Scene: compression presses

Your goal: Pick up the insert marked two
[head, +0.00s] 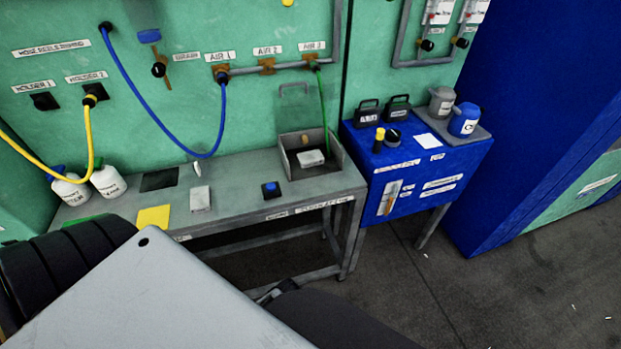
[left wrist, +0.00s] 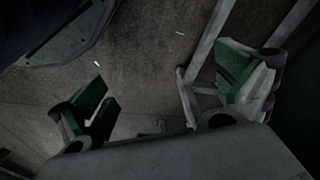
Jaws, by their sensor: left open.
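No insert with a readable "two" shows in either view. In the head view, a pale block (head: 200,198) sits on the grey workbench (head: 240,215), and another pale block (head: 311,158) lies inside an open grey box (head: 341,160). Two black handled objects (head: 368,113) (head: 397,108) stand on the blue cabinet (head: 455,160); their markings are too small to read. My left gripper (left wrist: 165,98) shows in the left wrist view, its green-padded fingers wide apart with nothing between them. It is over the dark floor, near pale metal bars. My right gripper is in neither view.
Two white bottles (head: 108,181) (head: 71,190) stand at the bench's left end. A yellow square (head: 153,217) and a blue button (head: 270,189) are on the bench. Blue (head: 160,112), yellow and green hoses hang from the wall. Grey and blue cans (head: 464,120) stand on the cabinet.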

